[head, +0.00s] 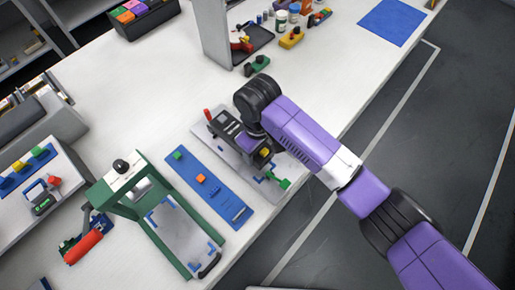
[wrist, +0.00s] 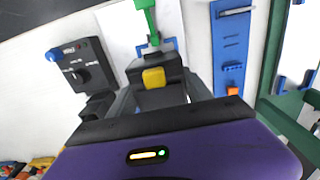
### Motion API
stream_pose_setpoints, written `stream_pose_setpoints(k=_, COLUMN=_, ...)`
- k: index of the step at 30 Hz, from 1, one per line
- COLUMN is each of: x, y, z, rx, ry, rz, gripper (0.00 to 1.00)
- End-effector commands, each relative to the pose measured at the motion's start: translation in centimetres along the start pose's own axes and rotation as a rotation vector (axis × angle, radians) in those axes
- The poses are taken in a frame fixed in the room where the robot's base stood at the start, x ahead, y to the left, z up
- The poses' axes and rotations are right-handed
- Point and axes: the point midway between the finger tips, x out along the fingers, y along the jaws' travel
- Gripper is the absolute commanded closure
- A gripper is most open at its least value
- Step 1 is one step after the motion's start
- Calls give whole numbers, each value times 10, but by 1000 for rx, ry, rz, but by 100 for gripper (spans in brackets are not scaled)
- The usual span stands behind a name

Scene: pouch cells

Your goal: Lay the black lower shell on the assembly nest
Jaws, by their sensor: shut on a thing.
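My gripper (head: 264,157) hangs low over a pale assembly nest plate (head: 210,135) with blue corner brackets and a green clamp (head: 283,183). In the wrist view its fingers are shut on a dark piece (wrist: 174,74) with a yellow block on top, which looks like the black lower shell. The green clamp (wrist: 147,15) stands just beyond the piece, and a blue bracket (wrist: 170,44) shows behind it. The underside of the piece is hidden, so I cannot tell whether it touches the plate.
A blue strip (head: 218,195) with small coloured parts lies beside the nest. A green frame (head: 187,205) stands farther left over another bracketed plate. In the wrist view a dark control box (wrist: 82,65) with a blue knob stands left.

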Motion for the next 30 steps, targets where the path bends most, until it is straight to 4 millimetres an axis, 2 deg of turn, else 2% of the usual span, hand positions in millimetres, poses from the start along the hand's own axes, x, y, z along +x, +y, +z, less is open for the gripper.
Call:
stream_pose_setpoints(k=8, x=8, y=0, z=0, rx=0, ry=1, rz=-1, gripper=84)
stream_pose_setpoints(k=22, x=47, y=0, z=0, rx=0, ry=1, rz=-1, gripper=84)
stream_pose_setpoints(k=30, x=58, y=0, z=0, rx=0, ry=2, rz=0, gripper=84)
